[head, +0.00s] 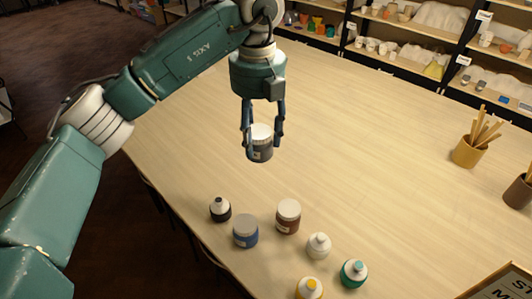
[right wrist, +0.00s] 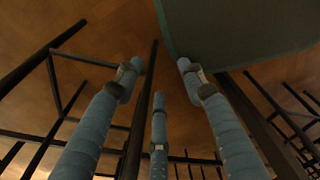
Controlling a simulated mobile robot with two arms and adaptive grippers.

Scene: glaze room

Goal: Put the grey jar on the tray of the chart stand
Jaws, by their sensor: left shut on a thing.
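The grey jar (head: 260,153), dark with a pale lid and a small label, is upright between the fingers of my left gripper (head: 263,143). This gripper is shut on it, pointing down, with the jar over the table in the head view. A framed board with large letters, seemingly the chart stand (head: 503,286), is cut off at the lower right corner; its tray is not visible. My right gripper (right wrist: 160,76) shows only in the right wrist view, its fingers spread and empty.
Several jars and bottles stand at the table's near side, including a blue jar (head: 245,232) and a brown jar (head: 288,216). A tan pot of sticks (head: 468,150) and a dark pot (head: 519,190) stand at right. The middle of the table (head: 370,150) is clear.

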